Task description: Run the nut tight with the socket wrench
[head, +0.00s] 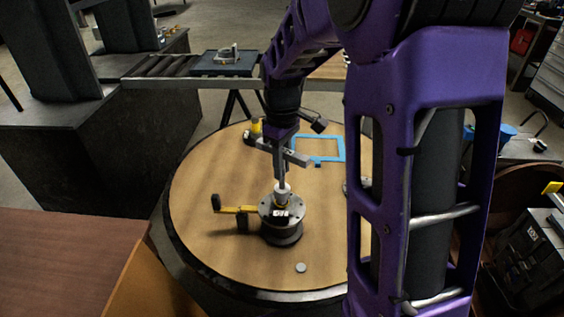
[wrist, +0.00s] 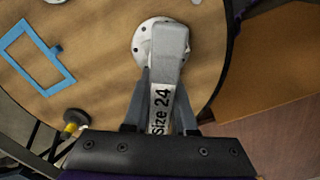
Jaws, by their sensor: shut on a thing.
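My gripper (head: 281,150) is above the round table and shut on the socket wrench (head: 282,177), whose light socket end points down. In the wrist view the wrench (wrist: 170,48) is a grey bar marked "Size 24", between the two dark fingers of my gripper (wrist: 160,100). Below the socket stands a grey round flanged part (head: 282,226); its flange also shows behind the wrench in the wrist view (wrist: 142,46). The socket end is over the top of this part, roughly at its middle. The nut is hidden, and I cannot tell whether the socket is seated on it.
The round wooden table (head: 205,170) carries a yellow-and-black handle (head: 232,210) left of the part, a blue frame (head: 330,160) behind it, a yellow-and-black item (head: 254,130) at the back and a small grey disc (head: 300,267) in front.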

